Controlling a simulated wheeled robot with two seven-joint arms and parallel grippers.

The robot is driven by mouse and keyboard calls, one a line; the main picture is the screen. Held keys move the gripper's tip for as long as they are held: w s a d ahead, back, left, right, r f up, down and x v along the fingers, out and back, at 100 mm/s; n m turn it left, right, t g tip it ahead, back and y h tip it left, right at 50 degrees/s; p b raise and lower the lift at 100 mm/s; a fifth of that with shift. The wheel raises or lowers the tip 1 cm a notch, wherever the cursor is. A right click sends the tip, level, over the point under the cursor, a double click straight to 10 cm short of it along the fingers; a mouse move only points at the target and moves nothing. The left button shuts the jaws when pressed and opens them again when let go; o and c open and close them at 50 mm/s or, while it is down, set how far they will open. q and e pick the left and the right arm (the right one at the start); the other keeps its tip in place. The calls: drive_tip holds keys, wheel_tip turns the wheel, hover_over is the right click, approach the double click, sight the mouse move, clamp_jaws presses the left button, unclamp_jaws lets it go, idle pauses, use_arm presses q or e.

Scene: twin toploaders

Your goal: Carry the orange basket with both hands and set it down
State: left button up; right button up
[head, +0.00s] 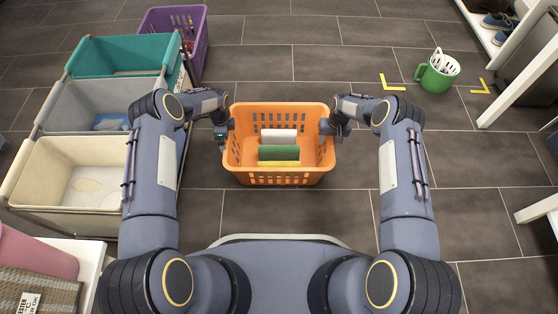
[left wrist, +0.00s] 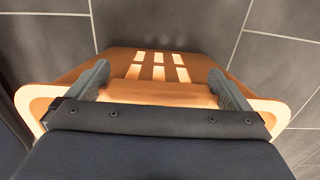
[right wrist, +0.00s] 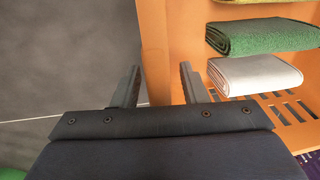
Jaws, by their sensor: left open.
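The orange basket (head: 277,179) is upright in the middle of the head view, with folded white (head: 279,135), green (head: 278,152) and yellow cloths inside. My left gripper (head: 222,132) is at its left side. In the left wrist view, its fingers are wide apart, with the basket's orange rim (left wrist: 28,98) and slotted wall (left wrist: 155,60) around and beyond them. My right gripper (head: 329,127) is at the basket's right side. In the right wrist view, its fingers (right wrist: 161,78) are closer together, one on each side of the orange wall (right wrist: 152,35). Whether they press on it is unclear.
Teal (head: 122,55), grey (head: 60,102) and cream bins (head: 40,150) stand at the left, with a purple basket (head: 200,45) behind. A green mug-like container (head: 435,78) stands between yellow floor marks (head: 391,83) at the upper right. Floor beyond the basket is clear.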

use_arm(q)
wheel_tip(320, 180, up, 11)
drive_tip(key=shift+r, duration=0.15)
use_arm(e)
drive_tip(key=shift+r, duration=0.15)
use_arm(q)
drive_tip(key=shift+r, duration=0.2)
use_arm(e)
wheel_tip(320, 180, up, 12)
drive_tip(key=d, duration=0.1)
drive_tip(key=shift+d, duration=0.15)
idle(0.3)
